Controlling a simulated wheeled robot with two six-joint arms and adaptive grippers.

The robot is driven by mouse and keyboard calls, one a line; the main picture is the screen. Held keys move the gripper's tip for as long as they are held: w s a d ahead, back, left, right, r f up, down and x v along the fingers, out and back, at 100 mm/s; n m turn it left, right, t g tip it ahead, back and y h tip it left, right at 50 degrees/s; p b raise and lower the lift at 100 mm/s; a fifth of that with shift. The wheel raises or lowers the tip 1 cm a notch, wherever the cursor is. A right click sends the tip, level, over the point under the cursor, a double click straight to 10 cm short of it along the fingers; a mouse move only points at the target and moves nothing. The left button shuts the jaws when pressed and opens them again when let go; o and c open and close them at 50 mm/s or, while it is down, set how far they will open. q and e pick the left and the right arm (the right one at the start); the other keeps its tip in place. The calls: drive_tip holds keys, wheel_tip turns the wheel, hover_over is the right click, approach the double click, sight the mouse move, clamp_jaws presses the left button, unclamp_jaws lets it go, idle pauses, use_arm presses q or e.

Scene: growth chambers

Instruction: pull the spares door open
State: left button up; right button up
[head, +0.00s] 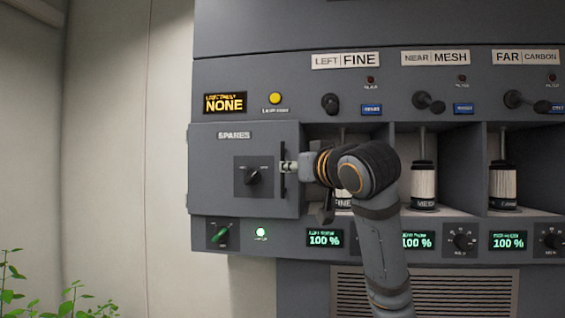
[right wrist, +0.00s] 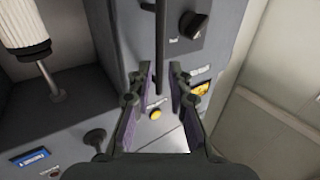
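The grey spares door (head: 215,180) is at the left of the cabinet in the head view, flat across its front; I cannot tell whether it is slightly ajar. Its dark vertical bar handle (head: 283,185) is near the door's right edge, beside a black knob (head: 252,176). My right gripper (head: 287,167) reaches the handle from the right. In the right wrist view the handle (right wrist: 160,45) runs between the two fingers of my right gripper (right wrist: 161,75). The fingers are apart, with a gap visible beside the bar. My left gripper is not in view.
Open bays right of the door hold white filter cartridges (head: 423,184). Knobs and small displays (head: 417,241) line the panels above and below. Plants (head: 75,300) stand at lower left; the wall left of the cabinet is bare.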

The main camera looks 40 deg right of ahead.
sight(282, 189)
drive_tip(key=p+x, duration=0.1)
drive_tip(key=x, duration=0.4)
drive_tip(key=shift+w+d+p, duration=0.1)
drive_tip(key=shift+w+p, duration=0.3)
drive_tip(key=shift+s, duration=0.1)
drive_tip(key=shift+c, duration=0.4)
clamp_jaws()
drive_tip(key=shift+f, duration=0.1)
